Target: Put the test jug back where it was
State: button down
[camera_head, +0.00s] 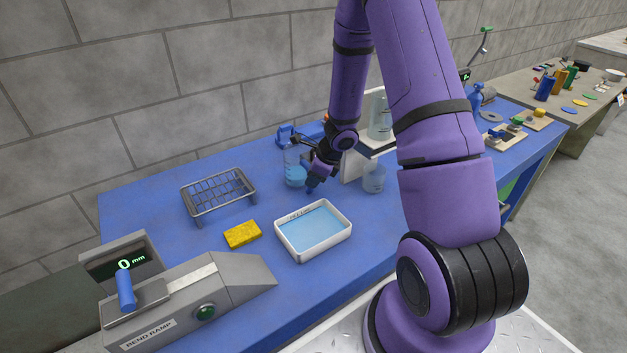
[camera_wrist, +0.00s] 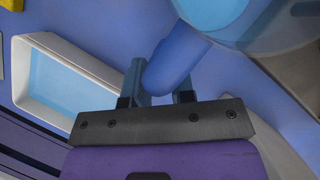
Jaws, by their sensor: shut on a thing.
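The test jug (camera_head: 294,174) is a clear vessel with light blue liquid in its lower part. It is upright at the back middle of the blue bench; I cannot tell whether its base touches the bench. My gripper (camera_head: 312,186) is at its right front side, partly covering it. In the wrist view, my gripper (camera_wrist: 160,85) is shut on the jug's blue handle (camera_wrist: 177,57). The jug's body and blue liquid (camera_wrist: 212,10) show at the top of that view, cut off by the frame.
A white tray of blue liquid (camera_head: 345,237), yellow sponge (camera_head: 242,234) and wire rack (camera_head: 219,193) are on the bench. A clear beaker (camera_head: 374,179) stands right of my gripper, by a white stand with a tall clear vessel (camera_head: 380,118). The bend ramp (camera_head: 190,305) is at front left.

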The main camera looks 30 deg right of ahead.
jog(key=shift+f, duration=0.3)
jog(key=c, duration=1)
grip_release()
jog(key=shift+f, duration=0.15)
jog(key=shift+o, duration=0.2)
jog(key=v, duration=1.2)
jog(key=s+a+r+n, duration=0.4)
jog(key=a+r+n, duration=0.25)
jog(key=r, duration=0.35)
jog(key=s+a+r+n, duration=0.45)
jog(key=r+n, duration=0.35)
jog(key=r, duration=0.2)
jog(key=s+a+r+n+h, duration=0.1)
jog(key=s+r+n, duration=0.3)
jog(key=s+n, duration=0.2)
jog(key=s+a+r+n+t+h, duration=0.1)
jog(key=s+r+n, duration=0.4)
jog(key=s, duration=0.5)
jog(key=shift+a+n+t+h, duration=0.3)
jog(key=shift+a+n+h, duration=0.4)
jog(key=shift+n, duration=0.35)
